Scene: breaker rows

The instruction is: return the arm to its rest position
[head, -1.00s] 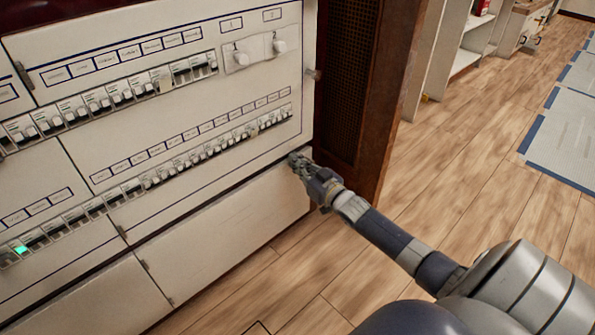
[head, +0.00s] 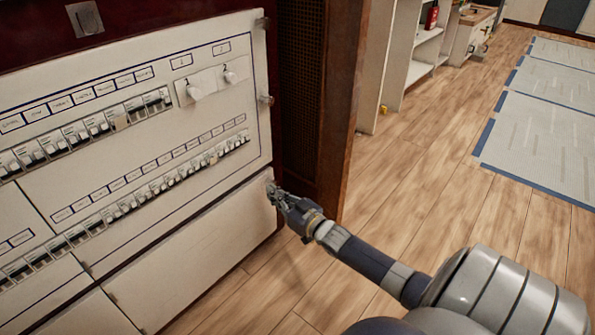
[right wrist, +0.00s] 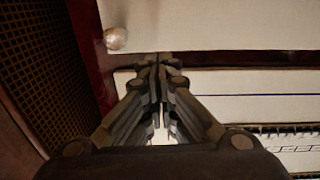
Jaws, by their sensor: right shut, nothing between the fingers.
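My right gripper (head: 278,193) is at the lower right corner of the white breaker panel (head: 205,165), just below its upper door. It is shut and empty. In the right wrist view its two fingers (right wrist: 158,68) meet, with the panel face behind them. I cannot tell whether the fingertips touch the panel. My right arm stretches in from the lower right of the head view. My left gripper does not show in any view.
A dark wooden cabinet side (head: 350,110) stands right of the panel. White shelves (head: 425,50) stand beyond. The wooden floor (head: 430,170) on the right is clear up to the blue-edged mats (head: 550,120).

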